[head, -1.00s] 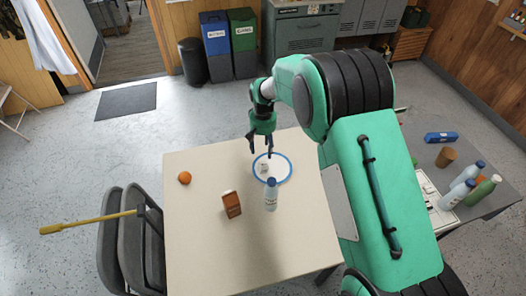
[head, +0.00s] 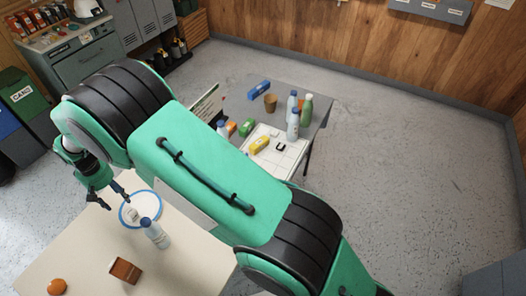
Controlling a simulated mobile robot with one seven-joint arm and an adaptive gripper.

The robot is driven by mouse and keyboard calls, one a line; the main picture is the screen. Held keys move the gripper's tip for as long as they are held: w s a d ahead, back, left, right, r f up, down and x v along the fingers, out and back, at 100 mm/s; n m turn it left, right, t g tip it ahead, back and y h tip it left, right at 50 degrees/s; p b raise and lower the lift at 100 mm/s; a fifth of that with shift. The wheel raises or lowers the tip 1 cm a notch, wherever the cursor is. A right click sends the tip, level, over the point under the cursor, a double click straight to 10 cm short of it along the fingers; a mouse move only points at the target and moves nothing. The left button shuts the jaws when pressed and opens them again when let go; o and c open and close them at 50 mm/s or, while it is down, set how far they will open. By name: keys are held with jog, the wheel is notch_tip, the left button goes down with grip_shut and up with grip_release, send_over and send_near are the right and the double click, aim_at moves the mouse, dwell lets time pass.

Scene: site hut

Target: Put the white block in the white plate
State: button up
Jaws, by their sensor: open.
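The white plate (head: 150,204) with a blue rim lies on the pale table. A small white block (head: 132,213) shows inside the rim, on the left part of the plate. My gripper (head: 118,202) is open, with its fingers apart at the upper left of the plate, close to the block. Nothing shows between the fingertips. I cannot tell exactly how high the fingers are above the plate.
A white bottle with a blue cap (head: 156,234) stands right by the plate's front. A brown carton (head: 125,270) and an orange (head: 57,286) are on the pale table (head: 75,240). A grey table (head: 318,110) behind holds bottles, a brown cup (head: 270,102) and a white tray (head: 290,157).

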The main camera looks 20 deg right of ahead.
jog(key=s+d+r+m+t+y, duration=0.15)
jog(key=d+r+m, duration=0.25)
jog(key=d+r, duration=2.85)
jog(key=s+d+r+m+t, duration=0.1)
jog(key=s+d+r, duration=0.2)
jog(key=s+d, duration=0.4)
jog(key=s+d+r+m+t, duration=0.1)
jog(key=s+d+r, duration=0.3)
jog(key=d, duration=0.5)
jog(key=s+d+f+m+t, duration=0.1)
jog(key=s+d, duration=0.4)
jog(key=s, duration=0.3)
jog(key=s+d+f+t+h, duration=0.1)
jog(key=s+d, duration=0.4)
jog(key=s, duration=0.3)
jog(key=shift+s+m, duration=0.4)
jog(key=shift+w+a+r+h, duration=0.1)
jog(key=shift+h, duration=0.15)
